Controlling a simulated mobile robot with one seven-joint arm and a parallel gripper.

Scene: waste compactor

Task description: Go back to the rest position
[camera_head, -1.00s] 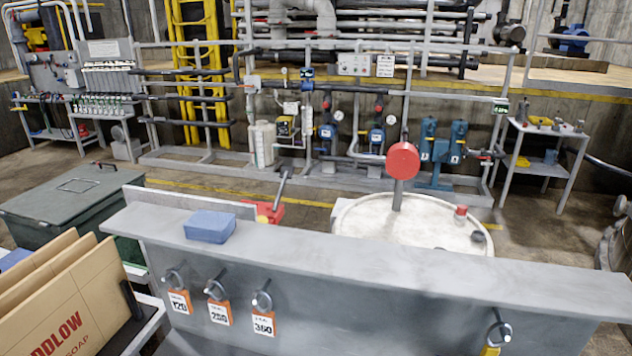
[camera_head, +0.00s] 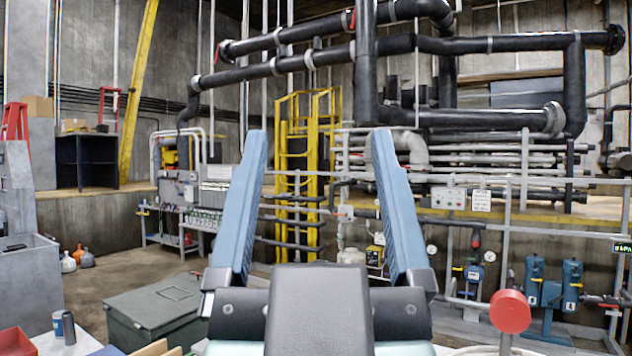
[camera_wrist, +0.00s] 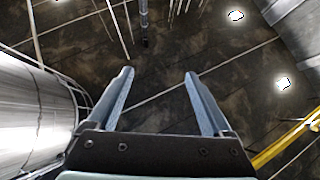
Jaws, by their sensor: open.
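My gripper (camera_head: 318,150) is raised in front of the head camera, its two blue fingers spread wide and pointing up. Nothing is between the fingers. The wrist view also shows my gripper (camera_wrist: 160,72) with its fingers apart and empty, facing the dark ceiling. Behind it in the head view stand a yellow ladder frame (camera_head: 297,130) and a wall of pipes.
A dark green lidded bin (camera_head: 155,305) stands at the lower left. A red round knob (camera_head: 510,311) shows at the lower right. Black pipes (camera_head: 470,45) cross the upper wall. A grey container (camera_head: 35,290) stands at the far left. Open floor lies between it and the green bin.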

